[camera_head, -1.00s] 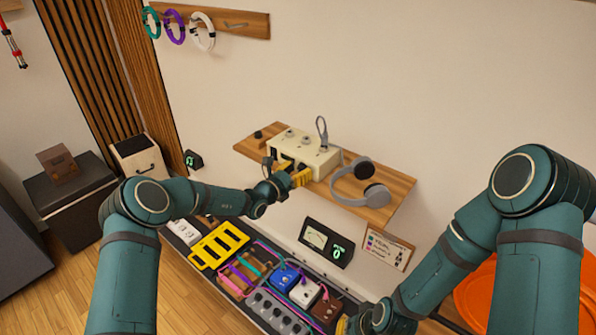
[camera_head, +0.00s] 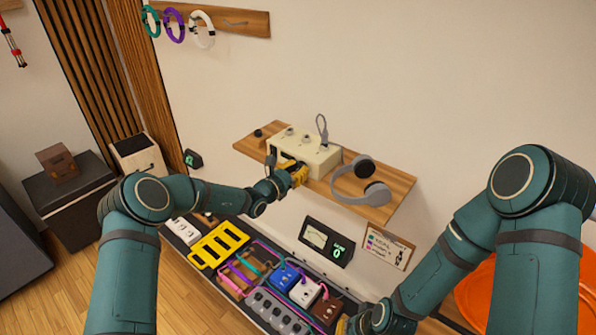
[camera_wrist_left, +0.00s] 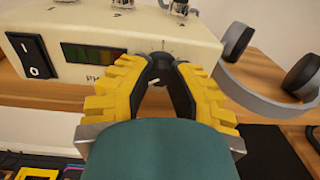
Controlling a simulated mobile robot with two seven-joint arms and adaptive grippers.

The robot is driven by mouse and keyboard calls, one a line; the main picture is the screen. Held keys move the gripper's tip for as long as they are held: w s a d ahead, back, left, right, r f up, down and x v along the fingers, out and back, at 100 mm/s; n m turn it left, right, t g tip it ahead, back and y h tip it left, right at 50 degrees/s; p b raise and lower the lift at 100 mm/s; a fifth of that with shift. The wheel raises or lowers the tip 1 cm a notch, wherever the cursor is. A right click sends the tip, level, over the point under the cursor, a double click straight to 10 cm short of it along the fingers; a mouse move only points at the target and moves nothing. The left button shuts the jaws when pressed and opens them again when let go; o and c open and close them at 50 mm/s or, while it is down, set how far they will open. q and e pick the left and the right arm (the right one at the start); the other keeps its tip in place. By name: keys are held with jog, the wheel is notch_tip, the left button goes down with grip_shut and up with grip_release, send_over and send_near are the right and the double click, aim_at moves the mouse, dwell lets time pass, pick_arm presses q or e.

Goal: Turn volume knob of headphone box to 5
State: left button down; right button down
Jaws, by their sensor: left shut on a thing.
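The cream headphone box (camera_head: 318,158) stands on the wooden wall shelf. In the left wrist view its front (camera_wrist_left: 110,50) shows a black rocker switch (camera_wrist_left: 32,55), a dark display with green bars (camera_wrist_left: 90,55) and a dark volume knob (camera_wrist_left: 160,62) with scale marks above it. My left gripper (camera_head: 298,174), with yellow fingers, is at the box's front. In the left wrist view its dark fingertips (camera_wrist_left: 162,75) are closed on the knob and partly hide it, so its setting cannot be read. My right gripper (camera_head: 345,325) is low in the head view, mostly hidden by its own arm.
Grey headphones (camera_head: 362,185) lie on the wooden shelf (camera_head: 400,183), right of the box. A small meter panel (camera_head: 327,241) with a green 0 is on the wall below. A pedal board (camera_head: 262,270) with several pedals and cables lies under the shelf.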

pick_arm(q)
jog(key=m+b, duration=0.1)
jog(key=m, duration=0.2)
jog(key=shift+r+b, duration=0.15)
jog(key=shift+b, duration=0.15)
jog(key=shift+m+b, duration=0.7)
jog(key=shift+m, duration=0.3)
jog(key=shift+r, duration=0.1)
jog(key=c, duration=0.8)
grip_release()
jog(key=shift+d, duration=0.1)
